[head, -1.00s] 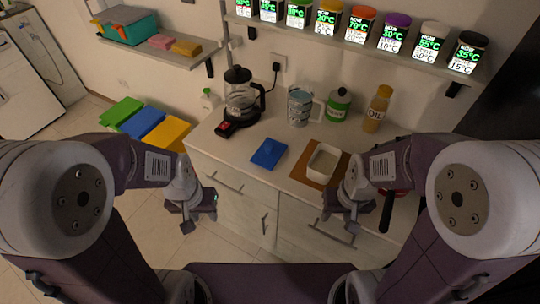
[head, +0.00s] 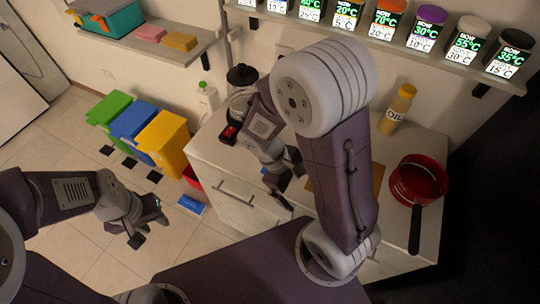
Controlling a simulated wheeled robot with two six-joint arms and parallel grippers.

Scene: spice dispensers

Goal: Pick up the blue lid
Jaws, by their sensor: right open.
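The blue lid (head: 264,170) lies on the counter, and only a small blue patch shows beside my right gripper. The rest of it is hidden behind my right arm. My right gripper (head: 289,181) is open and appears empty over the counter's front part, close to the lid in the picture. Its exact height over the lid cannot be told. My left gripper (head: 147,222) is open and empty, in front of the floor, to the left of the counter.
A red pan (head: 418,180) and an oil bottle (head: 397,108) stand to the right on the counter. A brown board (head: 377,180) is mostly hidden. Coloured bins (head: 162,140) and a flat blue thing (head: 192,204) are on the floor.

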